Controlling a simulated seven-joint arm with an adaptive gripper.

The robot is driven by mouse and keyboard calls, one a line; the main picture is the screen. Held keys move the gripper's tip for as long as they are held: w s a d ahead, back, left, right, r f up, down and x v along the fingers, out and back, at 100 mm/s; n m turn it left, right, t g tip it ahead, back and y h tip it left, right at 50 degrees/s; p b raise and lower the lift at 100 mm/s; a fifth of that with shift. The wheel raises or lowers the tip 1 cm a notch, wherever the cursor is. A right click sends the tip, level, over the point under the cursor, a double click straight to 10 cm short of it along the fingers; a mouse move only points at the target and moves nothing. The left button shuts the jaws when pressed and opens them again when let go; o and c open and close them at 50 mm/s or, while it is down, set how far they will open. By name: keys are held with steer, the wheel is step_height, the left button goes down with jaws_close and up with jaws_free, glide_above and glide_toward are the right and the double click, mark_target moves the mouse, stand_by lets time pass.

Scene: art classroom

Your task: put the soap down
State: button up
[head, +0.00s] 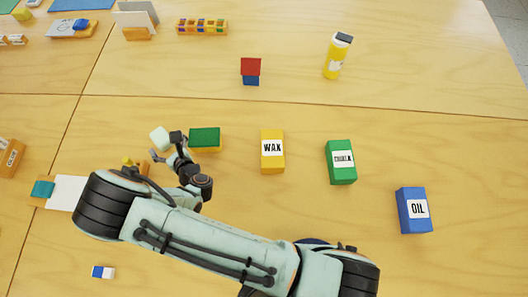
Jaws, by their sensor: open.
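A pale, whitish block (159,138), which looks like the soap, is at the tips of my gripper (166,147). My gripper is open, with one dark finger on each side of the block's near end. I cannot tell whether the fingers touch the block, or whether it rests on the table or stands a little above it. A green-topped block with a yellow-orange lower part (205,138) lies just right of the gripper.
Yellow WAX (272,152), green CHALK (341,162) and blue OIL (413,210) boxes stand to the right. A red-and-blue block (250,71) and yellow bottle (337,56) are farther back. A white card (66,193) and small eraser (103,272) lie left.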

steer(key=w+d+r+m+h, duration=0.1)
steer(key=m, duration=0.1)
steer(key=w+d+r+m+t+h, duration=0.1)
steer(key=w+m, duration=0.1)
steer(key=w+d+r+m, duration=0.1)
steer(key=d, duration=0.1)
steer(key=shift+w+d+m+h, duration=0.1)
steer(key=shift+w+m+h, duration=0.2)
steer(key=shift+m+h, duration=0.1)
steer(key=w+d+r+m+g+h, duration=0.1)
steer(key=w+d+r+m+h, duration=0.2)
steer(key=d+m, duration=0.55)
steer(key=d+r+m+g+h, duration=0.1)
steer(key=d+r+m+h, duration=0.3)
steer(key=d+m, duration=0.45)
steer(key=s+d+r+m+g, duration=0.3)
steer(key=s+d+m, duration=0.1)
steer(key=s+m, duration=0.3)
steer(key=s+d+r+m+g, duration=0.3)
steer(key=s+d+r+m, duration=0.1)
steer(key=s+m, duration=0.3)
steer(key=s+d+r+m+g+y, duration=0.1)
steer(key=s+d+r+m, duration=0.3)
steer(key=s, duration=0.6)
steer(key=d+m+g, duration=0.1)
steer(key=d+m, duration=0.1)
steer(key=shift+m+g, duration=0.4)
steer(key=shift+w, duration=0.1)
steer(key=o, duration=0.5)
steer(key=shift+c, duration=0.2)
